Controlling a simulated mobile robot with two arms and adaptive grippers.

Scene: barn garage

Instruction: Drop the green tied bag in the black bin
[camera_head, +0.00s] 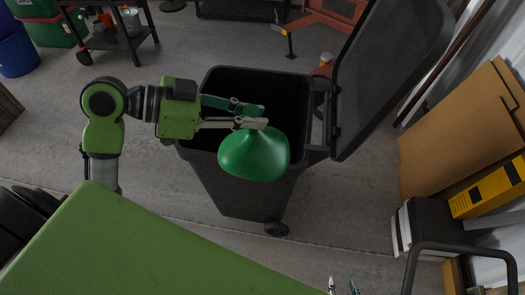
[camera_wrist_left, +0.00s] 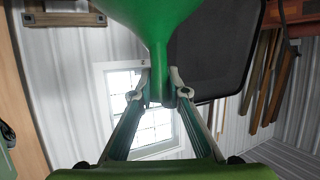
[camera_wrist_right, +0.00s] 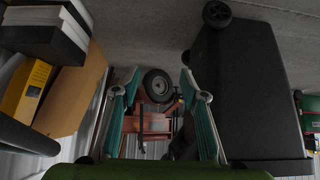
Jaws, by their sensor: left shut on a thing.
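The green tied bag (camera_head: 254,154) hangs by its neck from my left gripper (camera_head: 258,116), which is shut on it. In the head view the bag is in front of the near rim of the black bin (camera_head: 240,190) and overlaps it. I cannot tell how much of the bag is over the opening. The bin's lid (camera_head: 388,75) is swung open to the right. The bag also fills the top of the left wrist view (camera_wrist_left: 155,20). My right gripper (camera_head: 343,284) is at the bottom edge of the head view; the right wrist view shows its fingers (camera_wrist_right: 160,85) apart and empty.
Cardboard (camera_head: 455,130), a yellow box (camera_head: 490,190) and a black-framed chair or cart (camera_head: 440,225) stand at the right. A dark cart (camera_head: 120,35) and blue and green bins (camera_head: 50,30) are at the far left.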

